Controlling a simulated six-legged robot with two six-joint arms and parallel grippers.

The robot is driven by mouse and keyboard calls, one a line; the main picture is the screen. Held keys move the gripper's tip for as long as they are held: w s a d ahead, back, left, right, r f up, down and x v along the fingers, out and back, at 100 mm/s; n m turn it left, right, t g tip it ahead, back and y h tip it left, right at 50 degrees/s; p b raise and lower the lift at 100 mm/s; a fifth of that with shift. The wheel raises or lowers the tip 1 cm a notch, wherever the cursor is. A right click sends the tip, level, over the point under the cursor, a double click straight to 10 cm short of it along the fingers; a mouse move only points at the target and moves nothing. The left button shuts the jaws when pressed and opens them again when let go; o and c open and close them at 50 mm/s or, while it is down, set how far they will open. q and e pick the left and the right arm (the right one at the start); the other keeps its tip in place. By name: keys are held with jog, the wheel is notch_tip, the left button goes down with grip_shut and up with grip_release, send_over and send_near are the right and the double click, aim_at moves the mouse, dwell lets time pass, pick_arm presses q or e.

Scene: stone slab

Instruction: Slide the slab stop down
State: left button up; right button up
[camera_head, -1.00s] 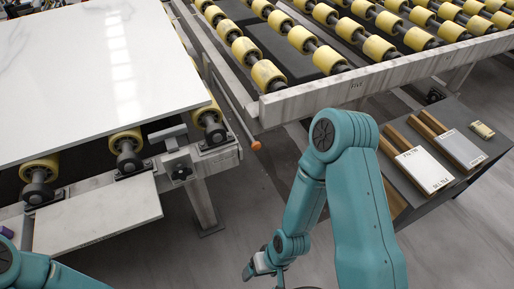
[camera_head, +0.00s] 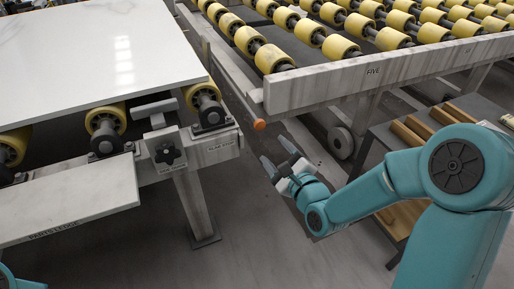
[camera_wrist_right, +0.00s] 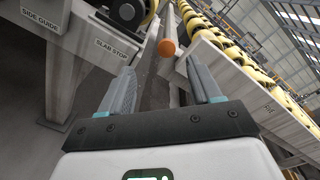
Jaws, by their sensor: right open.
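A long rod with an orange knob (camera_head: 259,125) at its near end runs along the gap between the two roller tables. The knob also shows in the right wrist view (camera_wrist_right: 167,47). A "SLAB STOP" label (camera_head: 219,147) is on the left table's corner beside it; it reads clearly in the right wrist view (camera_wrist_right: 112,48). My right gripper (camera_head: 277,153) is open and empty, just below and right of the knob, not touching it. In the wrist view the knob lies beyond the fingertips (camera_wrist_right: 160,68), between their lines. My left gripper is out of view.
A white slab (camera_head: 95,50) lies on the left table's yellow rollers. The right roller table's grey beam (camera_head: 350,75) is close to my right gripper.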

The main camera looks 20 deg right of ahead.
aim_at(257, 120)
pick_arm(q)
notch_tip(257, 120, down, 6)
jog(key=b, duration=0.3)
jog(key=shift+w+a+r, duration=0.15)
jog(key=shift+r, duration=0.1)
pick_arm(e)
jog(key=shift+t+h, duration=0.3)
jog(key=w, duration=0.5)
jog(key=w+d+f, duration=0.1)
jog(key=w, duration=1)
jog(key=shift+d+f, duration=0.3)
jog(key=shift+f, duration=0.05)
jog(key=shift+c, duration=0.3)
grip_shut()
pick_arm(q)
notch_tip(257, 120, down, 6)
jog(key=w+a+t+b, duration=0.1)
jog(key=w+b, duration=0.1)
jog(key=b, duration=0.5)
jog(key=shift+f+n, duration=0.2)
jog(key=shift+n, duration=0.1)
pick_arm(e)
notch_tip(257, 120, down, 6)
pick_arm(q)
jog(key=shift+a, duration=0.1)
pick_arm(e)
jog(key=shift+f, duration=0.1)
